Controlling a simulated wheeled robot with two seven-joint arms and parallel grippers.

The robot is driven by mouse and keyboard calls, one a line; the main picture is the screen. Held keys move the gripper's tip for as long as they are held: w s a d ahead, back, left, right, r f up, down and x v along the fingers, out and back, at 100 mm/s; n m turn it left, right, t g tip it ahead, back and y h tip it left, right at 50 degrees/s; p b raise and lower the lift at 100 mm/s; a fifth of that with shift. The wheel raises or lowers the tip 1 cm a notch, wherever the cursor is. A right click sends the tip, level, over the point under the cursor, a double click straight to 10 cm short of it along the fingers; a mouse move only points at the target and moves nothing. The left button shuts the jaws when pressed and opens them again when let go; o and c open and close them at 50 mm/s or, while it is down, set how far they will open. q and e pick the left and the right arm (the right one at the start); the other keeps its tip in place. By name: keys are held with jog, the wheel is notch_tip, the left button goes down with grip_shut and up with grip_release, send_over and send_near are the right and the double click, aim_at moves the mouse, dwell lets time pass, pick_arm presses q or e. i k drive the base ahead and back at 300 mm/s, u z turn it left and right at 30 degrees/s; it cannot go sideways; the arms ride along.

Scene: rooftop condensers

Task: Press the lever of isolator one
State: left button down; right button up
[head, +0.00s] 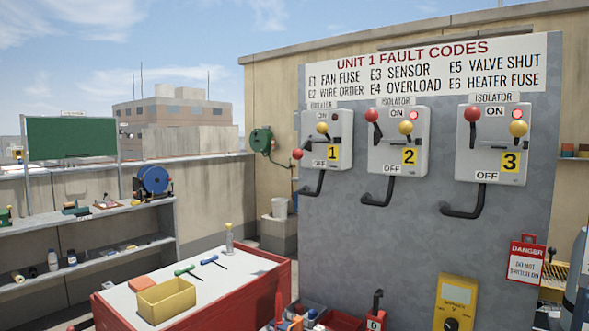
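Isolator one (341,150) is the leftmost grey box on the grey panel, with a yellow plate marked 1. Its lever's red knob (297,154) is at the box's lower left, near the height of the OFF label. A yellow knob (322,128) is on its front, and its small lamp (333,115) looks dark. Isolator two (383,154) and isolator three (472,160) have their red knobs up by ON and red lamps lit. Neither of my grippers shows in the head view.
A fault-code sign (425,71) tops the panel. A red-sided bench (235,290) with a yellow bin (166,300) stands lower left of the panel. A red danger tag (525,262) hangs lower right. Shelves (90,225) stand at the left.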

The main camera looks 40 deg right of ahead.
aim_at(297, 153)
jog(key=i, duration=0.9)
jog(key=z, duration=2.7)
